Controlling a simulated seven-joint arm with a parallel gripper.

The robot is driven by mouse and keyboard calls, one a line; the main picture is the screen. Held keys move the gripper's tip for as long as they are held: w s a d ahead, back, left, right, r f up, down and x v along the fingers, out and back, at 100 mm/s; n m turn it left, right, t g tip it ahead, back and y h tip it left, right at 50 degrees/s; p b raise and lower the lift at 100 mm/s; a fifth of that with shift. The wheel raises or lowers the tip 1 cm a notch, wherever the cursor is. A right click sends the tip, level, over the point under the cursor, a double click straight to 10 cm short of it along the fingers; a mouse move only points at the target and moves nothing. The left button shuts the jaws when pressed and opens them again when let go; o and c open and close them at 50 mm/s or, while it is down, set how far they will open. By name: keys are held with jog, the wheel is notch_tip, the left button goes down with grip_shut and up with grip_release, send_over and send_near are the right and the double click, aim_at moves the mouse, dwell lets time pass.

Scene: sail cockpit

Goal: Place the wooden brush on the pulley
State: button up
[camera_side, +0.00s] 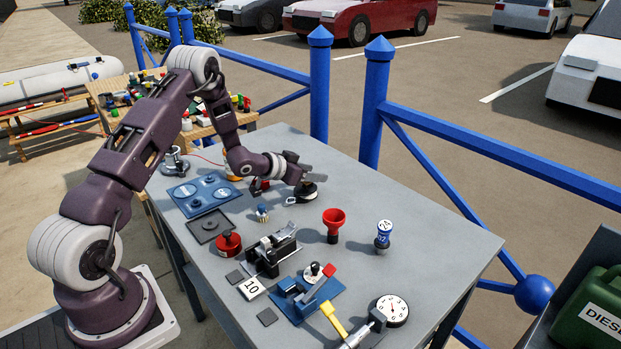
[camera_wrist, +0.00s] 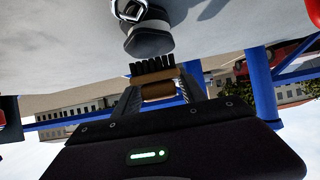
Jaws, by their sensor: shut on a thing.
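The wooden brush (camera_wrist: 159,90) is between the two fingers of my gripper (camera_wrist: 160,92) in the wrist view. Its black bristles face the dark round pulley (camera_wrist: 148,42), which has a metal shackle. Bristles and pulley nearly meet in the picture; I cannot tell whether they touch. In the side view the pulley (camera_side: 306,193) lies on the grey table toward the back, its shackle to the left. My gripper (camera_side: 312,174) is low, right over or just behind the pulley. The brush cannot be made out in the side view.
A red funnel-shaped piece (camera_side: 334,222) stands to the right of the pulley, and a blue-and-white cylinder (camera_side: 384,234) farther right. A small striped piece (camera_side: 262,213) and a blue panel (camera_side: 203,193) are to the left. Blue railing (camera_side: 320,90) runs behind the table.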

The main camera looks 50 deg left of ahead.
jog(key=shift+f, duration=0.6)
jog(key=shift+f, duration=0.15)
jog(key=o, duration=1.3)
jog(key=shift+o, duration=0.2)
